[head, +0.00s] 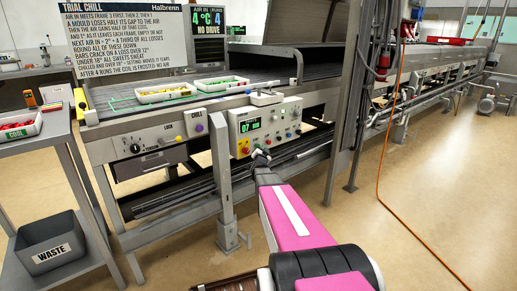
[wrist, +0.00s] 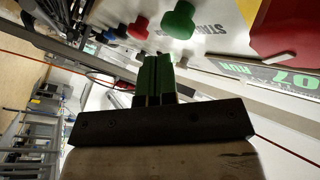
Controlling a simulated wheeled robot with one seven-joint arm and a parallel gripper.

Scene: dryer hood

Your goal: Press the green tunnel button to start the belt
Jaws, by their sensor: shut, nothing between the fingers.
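The green button (wrist: 178,20) is a round mushroom cap on a pale panel, beside lettering that begins "STA", in the wrist view. A smaller red button (wrist: 139,28) is to its left. My gripper (wrist: 155,58) is shut and empty, its fingertips just below the green button in the picture and apart from it. In the head view my gripper (head: 260,155) is at the lower edge of the control panel (head: 285,121) under the belt and hides part of it. I cannot make out the green button clearly there.
A lit green display (head: 250,125) is on the panel. A second panel with a black knob (head: 135,148) is to the left. A grey upright post (head: 221,165) stands left of my arm. An orange cable (head: 388,120) hangs to the right.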

